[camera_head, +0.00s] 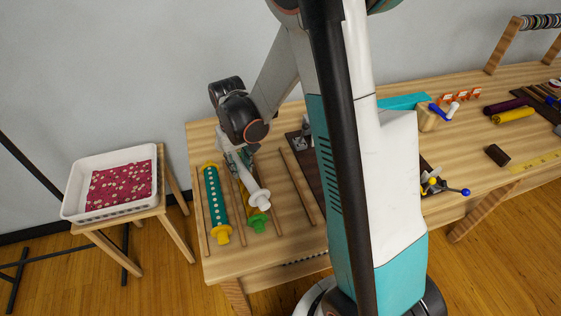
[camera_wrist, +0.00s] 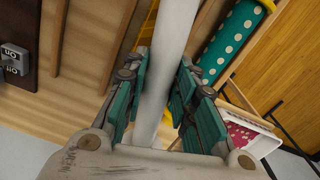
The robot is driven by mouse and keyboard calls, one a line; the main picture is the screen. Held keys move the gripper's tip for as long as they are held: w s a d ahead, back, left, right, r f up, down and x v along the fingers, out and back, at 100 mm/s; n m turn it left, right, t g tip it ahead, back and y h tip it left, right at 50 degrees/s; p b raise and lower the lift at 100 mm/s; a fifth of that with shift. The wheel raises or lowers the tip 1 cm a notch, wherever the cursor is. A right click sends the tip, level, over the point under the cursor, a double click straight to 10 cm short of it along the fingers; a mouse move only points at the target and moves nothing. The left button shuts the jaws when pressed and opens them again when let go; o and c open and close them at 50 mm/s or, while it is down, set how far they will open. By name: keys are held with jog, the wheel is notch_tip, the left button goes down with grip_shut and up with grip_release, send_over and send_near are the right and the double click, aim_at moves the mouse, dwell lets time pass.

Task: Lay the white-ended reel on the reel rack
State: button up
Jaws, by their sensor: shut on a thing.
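The white-ended reel (camera_head: 258,197) is a pale roll with a broad white end, held at a slant over the reel rack. My gripper (camera_head: 242,160) is shut on it; in the wrist view its pale shaft (camera_wrist: 172,50) runs between the two teal fingers (camera_wrist: 166,95). The rack is a set of wooden rails (camera_head: 299,187) on the left end of the table. A teal dotted reel with yellow ends (camera_head: 214,205) lies in its left lane. A yellow reel with a green end (camera_head: 257,222) lies beside it, partly hidden under the held reel. Whether the held reel touches anything is unclear.
Right of the yellow reel, the space between rails looks bare. A dark board (camera_head: 298,142) with small metal parts lies further right, partly behind my arm. A white bin (camera_head: 147,198) with red patterned cloth stands on a stool at left.

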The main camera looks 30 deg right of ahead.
jog(key=s+d+f+m+b, duration=0.2)
jog(key=s+d+m+b, duration=0.15)
jog(key=d, duration=0.85)
jog(key=shift+n, duration=0.45)
jog(key=shift+s+a+f+b, duration=0.1)
jog(key=shift+s+f+b, duration=0.05)
jog(key=shift+f+b, duration=1.75)
jog(key=shift+s+a+f+b, duration=0.1)
jog(key=shift+f+b, duration=1.4)
jog(key=shift+f, duration=0.65)
jog(key=o, duration=1.1)
jog(key=shift+r, duration=0.15)
